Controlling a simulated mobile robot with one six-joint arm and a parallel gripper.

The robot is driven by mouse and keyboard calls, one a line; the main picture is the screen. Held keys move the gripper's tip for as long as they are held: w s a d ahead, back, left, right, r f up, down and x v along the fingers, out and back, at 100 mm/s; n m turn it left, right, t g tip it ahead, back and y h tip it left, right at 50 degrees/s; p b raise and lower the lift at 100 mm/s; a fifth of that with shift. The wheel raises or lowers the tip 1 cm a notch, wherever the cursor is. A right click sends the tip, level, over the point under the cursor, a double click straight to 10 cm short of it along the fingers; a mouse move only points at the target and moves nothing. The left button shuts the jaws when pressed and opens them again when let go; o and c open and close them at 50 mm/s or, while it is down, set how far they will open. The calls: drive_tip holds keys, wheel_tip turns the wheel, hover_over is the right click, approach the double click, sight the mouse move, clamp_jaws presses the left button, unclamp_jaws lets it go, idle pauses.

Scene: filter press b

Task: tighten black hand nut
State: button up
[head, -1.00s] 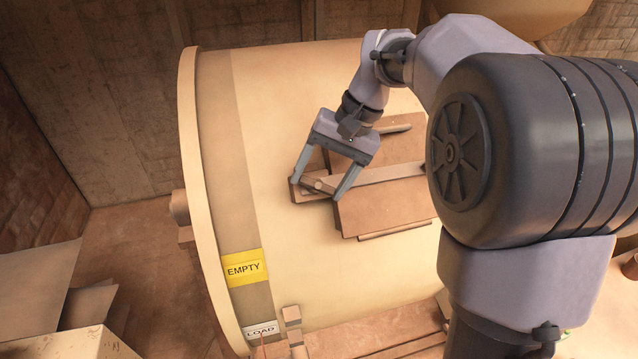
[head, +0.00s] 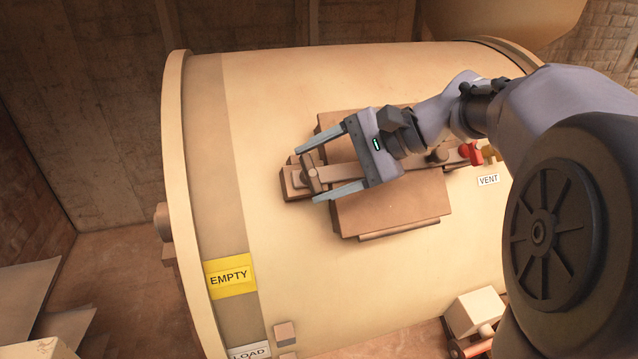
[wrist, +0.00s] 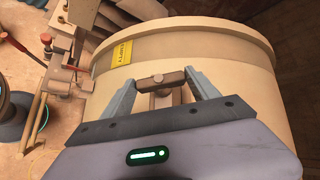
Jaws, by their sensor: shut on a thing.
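The hand nut (head: 311,176) looks brown rather than black. It is a crossbar handle at the left end of a flat clamp bar (head: 355,172) on the cream drum's hatch. My gripper (head: 325,172) points left in the head view, one finger above the nut and one below. In the wrist view the nut's crossbar (wrist: 161,79) spans the space between the two fingers (wrist: 162,86), and the jaws are shut on it. The stem below the crossbar is partly hidden by my gripper.
The brown hatch plate (head: 400,210) lies under the bar on the cream drum (head: 270,100). A red handle (head: 470,152) is near the VENT label (head: 488,180). A yellow EMPTY label (head: 230,277) is at lower left. A pale box (head: 475,312) stands lower right.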

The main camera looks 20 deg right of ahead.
drive_tip(key=shift+m+t+y+b, duration=0.4)
drive_tip(key=shift+m+b, duration=0.2)
drive_tip(key=shift+b, duration=0.1)
drive_tip(key=o, duration=1.4)
drive_tip(key=shift+c, duration=0.2)
drive_tip(key=p+v, duration=0.1)
drive_tip(key=v, duration=1.6)
drive_tip(key=shift+s+r+p, duration=0.15)
drive_tip(key=shift+p, duration=0.15)
